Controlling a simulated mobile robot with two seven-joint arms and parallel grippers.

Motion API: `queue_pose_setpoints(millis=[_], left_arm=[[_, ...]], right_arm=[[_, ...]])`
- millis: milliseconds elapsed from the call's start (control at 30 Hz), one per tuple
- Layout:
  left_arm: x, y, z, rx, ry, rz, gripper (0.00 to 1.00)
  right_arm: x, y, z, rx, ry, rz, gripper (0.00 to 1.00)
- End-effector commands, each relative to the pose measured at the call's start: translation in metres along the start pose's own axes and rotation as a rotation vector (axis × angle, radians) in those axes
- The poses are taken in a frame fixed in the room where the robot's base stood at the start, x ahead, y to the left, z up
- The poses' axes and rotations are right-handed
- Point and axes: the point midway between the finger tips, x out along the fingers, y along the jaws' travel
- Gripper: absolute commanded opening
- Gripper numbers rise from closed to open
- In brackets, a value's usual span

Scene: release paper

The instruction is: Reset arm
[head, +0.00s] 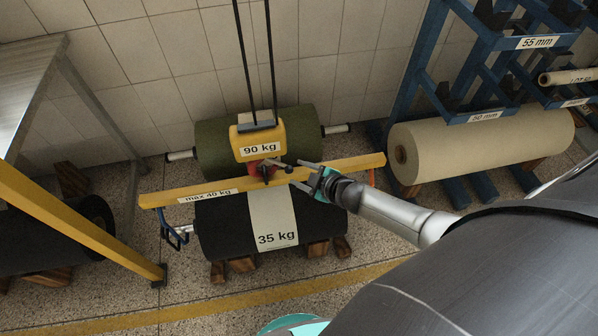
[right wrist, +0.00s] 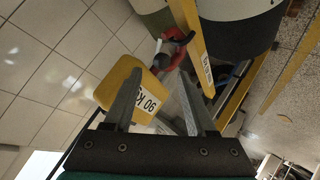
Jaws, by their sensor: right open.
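My right gripper (head: 292,174) is open beside the red hook (head: 264,168) below the yellow 90 kg hoist block (head: 258,142). In the right wrist view its two fingers (right wrist: 160,84) are spread with a gap between them. The hook (right wrist: 172,50) shows just beyond the fingertips, and the block (right wrist: 118,88) is to their left. I cannot tell whether a finger touches the hook. A yellow lifting beam (head: 330,168) marked max 40 kg hangs at the hook, above a dark roll (head: 225,222) with a 35 kg band (head: 274,220). My left gripper is not in view.
A green roll (head: 220,140) lies behind the beam. A blue rack (head: 440,60) with a beige roll (head: 480,145) stands at the right. A metal table (head: 25,75) and a yellow rail (head: 80,228) are at the left. Open floor (head: 220,310) lies in front.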

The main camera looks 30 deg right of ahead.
Motion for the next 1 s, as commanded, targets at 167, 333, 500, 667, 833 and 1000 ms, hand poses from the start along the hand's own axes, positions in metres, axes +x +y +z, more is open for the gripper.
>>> queue_pose_setpoints(millis=[167,333,500,667,833,1000], left_arm=[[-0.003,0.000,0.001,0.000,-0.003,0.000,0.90],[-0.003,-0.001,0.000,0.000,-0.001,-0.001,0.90],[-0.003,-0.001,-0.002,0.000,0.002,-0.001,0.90],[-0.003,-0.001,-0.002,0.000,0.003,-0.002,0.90],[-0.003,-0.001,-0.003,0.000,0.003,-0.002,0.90],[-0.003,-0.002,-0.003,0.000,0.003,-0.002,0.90]], right_arm=[[-0.002,0.002,-0.001,0.000,-0.001,-0.001,0.56],[-0.002,0.001,0.000,0.000,-0.001,-0.001,0.56],[-0.002,0.001,0.000,0.000,-0.001,-0.002,0.56],[-0.003,-0.003,0.004,0.010,-0.011,-0.004,0.56],[-0.016,-0.048,0.051,0.121,-0.146,-0.027,0.56],[-0.059,-0.139,0.126,0.313,-0.400,-0.085,0.56]])
